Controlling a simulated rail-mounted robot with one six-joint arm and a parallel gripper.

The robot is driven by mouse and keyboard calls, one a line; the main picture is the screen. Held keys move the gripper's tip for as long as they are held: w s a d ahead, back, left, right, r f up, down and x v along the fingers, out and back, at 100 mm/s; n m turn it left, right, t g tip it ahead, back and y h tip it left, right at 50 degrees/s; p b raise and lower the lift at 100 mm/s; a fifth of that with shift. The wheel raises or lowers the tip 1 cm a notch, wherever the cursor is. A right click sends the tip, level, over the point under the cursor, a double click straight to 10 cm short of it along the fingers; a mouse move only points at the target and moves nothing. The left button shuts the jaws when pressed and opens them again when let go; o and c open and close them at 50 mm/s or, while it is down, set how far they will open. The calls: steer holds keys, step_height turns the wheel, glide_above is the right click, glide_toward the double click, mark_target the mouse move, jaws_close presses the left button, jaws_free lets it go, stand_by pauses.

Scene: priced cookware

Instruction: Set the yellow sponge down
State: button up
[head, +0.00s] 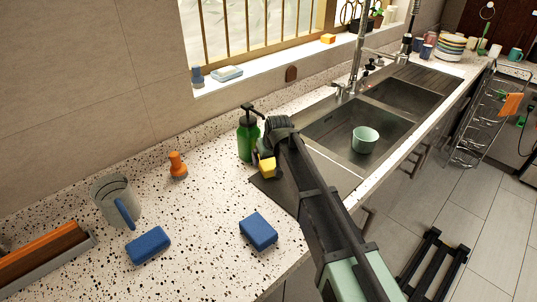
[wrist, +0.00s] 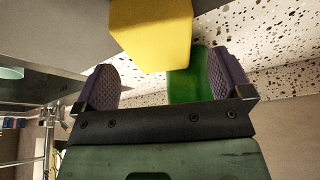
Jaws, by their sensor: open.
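The yellow sponge (head: 267,168) is at my gripper's end in the head view, over the left edge of the dark surface beside the sink. In the wrist view the sponge (wrist: 152,34) lies just beyond the purple finger pads, with no pad pressed on it. My gripper (wrist: 165,85) is open. In the head view my gripper (head: 262,160) is partly hidden behind my arm. I cannot tell whether a finger still touches the sponge or exactly what bears its underside.
A green pump bottle (head: 247,138) stands close behind my gripper. Blue sponges (head: 258,231), (head: 148,245), a jug (head: 116,203) and an orange-brown item (head: 178,165) are on the speckled counter (head: 200,220). A pale green cup (head: 365,140) is in the sink (head: 340,122).

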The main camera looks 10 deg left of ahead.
steer(key=p+v, duration=0.4)
steer(key=v, duration=0.3)
steer(key=shift+p, duration=0.3)
steer(key=shift+f, duration=0.1)
steer(key=s+d+m+g+h, duration=0.1)
steer(key=s+d+m, duration=0.1)
steer(key=s+d, duration=0.5)
steer(key=s+d+f+m+g, duration=0.1)
steer(key=s+d, duration=0.6)
steer(key=d, duration=0.8)
steer(key=s+d+m+g+h, duration=0.1)
steer(key=s+d+m, duration=0.3)
steer(key=s+d, duration=0.4)
steer(key=d, duration=0.4)
steer(key=shift+g+h, duration=0.3)
steer(key=shift+s+f, duration=0.1)
steer(key=shift+f, duration=0.05)
